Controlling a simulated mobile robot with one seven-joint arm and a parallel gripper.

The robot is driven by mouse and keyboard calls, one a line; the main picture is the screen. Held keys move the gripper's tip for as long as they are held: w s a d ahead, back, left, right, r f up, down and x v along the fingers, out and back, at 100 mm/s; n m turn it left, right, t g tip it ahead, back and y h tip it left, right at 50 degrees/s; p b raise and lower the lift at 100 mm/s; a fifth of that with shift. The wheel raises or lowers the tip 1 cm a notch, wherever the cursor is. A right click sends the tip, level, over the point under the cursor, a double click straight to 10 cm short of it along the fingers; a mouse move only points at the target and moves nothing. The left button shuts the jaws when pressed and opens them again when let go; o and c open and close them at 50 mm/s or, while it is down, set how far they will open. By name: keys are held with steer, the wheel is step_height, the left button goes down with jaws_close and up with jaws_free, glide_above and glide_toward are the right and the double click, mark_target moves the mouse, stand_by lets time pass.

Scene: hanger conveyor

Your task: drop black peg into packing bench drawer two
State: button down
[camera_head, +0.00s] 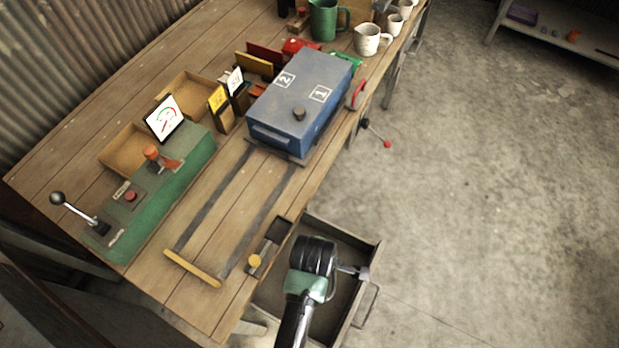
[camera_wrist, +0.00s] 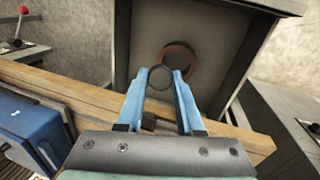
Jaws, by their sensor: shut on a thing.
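My gripper (camera_wrist: 160,74) shows in the wrist view with its two blue fingers closed on a small dark round thing, which looks like the black peg (camera_wrist: 159,80) seen nearly end-on. An open grey drawer (camera_wrist: 215,20) lies beyond the fingertips. A reddish-brown ring-shaped thing (camera_wrist: 185,56) shows inside it, partly behind the fingers. In the head view the open drawer (camera_head: 372,262) sticks out from under the bench's front edge, and my arm reaches over it. The fingertips and peg are hard to make out there. No number is readable on the drawer.
The wooden packing bench (camera_head: 225,215) borders the drawer. A blue box (camera_head: 298,95) marked 1 and 2 stands on it. A green control panel (camera_head: 165,185) with levers is at left. Green and white mugs stand at the back.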

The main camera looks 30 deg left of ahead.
steer(key=n, duration=0.1)
steer(key=a+n+b, duration=0.1)
steer(key=f+n, duration=0.1)
steer(key=n, duration=0.1)
steer(key=shift+a+y, duration=0.25)
steer(key=shift+y, duration=0.15)
step_height(320, 180, down, 6)
steer(key=a+n+b, duration=0.1)
steer(key=n+b, duration=0.2)
steer(key=b, duration=0.4)
steer(key=shift+s+a+n+g+y+b, duration=0.15)
steer(key=shift+n+g+y+b, duration=0.15)
steer(key=shift+n+y, duration=0.1)
steer(key=shift+c, duration=2.3)
jaws_free()
steer(key=shift+r, duration=0.2)
